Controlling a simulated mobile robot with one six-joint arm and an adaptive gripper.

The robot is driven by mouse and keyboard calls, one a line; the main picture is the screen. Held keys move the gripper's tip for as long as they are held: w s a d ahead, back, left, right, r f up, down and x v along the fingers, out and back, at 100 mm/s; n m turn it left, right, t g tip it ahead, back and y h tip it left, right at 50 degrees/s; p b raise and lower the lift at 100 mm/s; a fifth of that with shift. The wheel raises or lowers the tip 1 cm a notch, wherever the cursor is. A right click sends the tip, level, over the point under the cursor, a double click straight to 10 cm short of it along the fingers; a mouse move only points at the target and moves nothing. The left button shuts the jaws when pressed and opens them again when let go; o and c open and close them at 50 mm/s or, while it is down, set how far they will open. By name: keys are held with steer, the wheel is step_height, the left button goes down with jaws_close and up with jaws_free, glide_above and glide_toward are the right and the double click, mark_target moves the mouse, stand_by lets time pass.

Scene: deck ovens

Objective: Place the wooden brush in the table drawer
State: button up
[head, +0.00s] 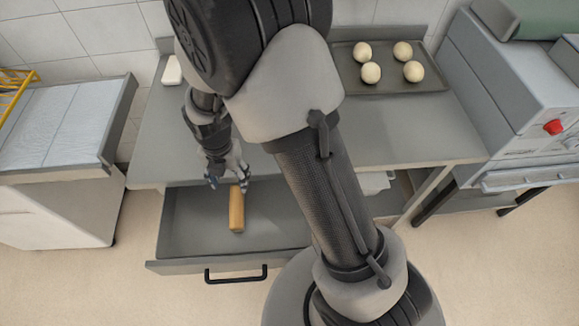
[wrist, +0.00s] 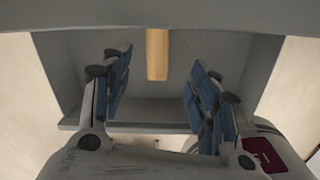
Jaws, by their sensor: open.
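The wooden brush (head: 236,212), a light brown block, lies inside the open table drawer (head: 185,264), near the drawer's middle. Its bristles cannot be made out. It also shows in the wrist view (wrist: 157,55) between and beyond my fingers, its far end cut off by a grey edge. My gripper (head: 226,180) is open and hangs over the back part of the drawer, by the table's front edge. In the wrist view my gripper (wrist: 161,78) has its blue-padded fingers wide apart, with nothing between the pads.
The grey table (head: 160,150) overhangs the drawer's back. A dark tray (head: 352,85) of several dough balls (head: 370,73) and a white block (head: 172,70) stand on it. A grey machine (head: 510,75) is at right, a cloth-topped counter (head: 60,125) at left. The drawer's left part is clear.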

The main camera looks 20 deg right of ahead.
steer(key=s+d+r+m+t, duration=0.1)
steer(key=s+d+r+m, duration=0.2)
steer(key=r+m, duration=0.5)
steer(key=s+d+r+m+t, duration=0.1)
steer(key=s+d+r+m, duration=0.25)
steer(key=r+m, duration=0.55)
steer(key=s+d+r+m+t, duration=0.1)
steer(key=s+d+r+m, duration=0.1)
steer(key=s+r+m, duration=0.2)
steer(key=s+d+r+m+t, duration=0.1)
steer(key=s+r+m, duration=0.3)
steer(key=s+m, duration=0.4)
steer(key=shift+s+d+r, duration=0.25)
steer(key=shift+s+d, duration=0.15)
steer(key=shift+d, duration=0.05)
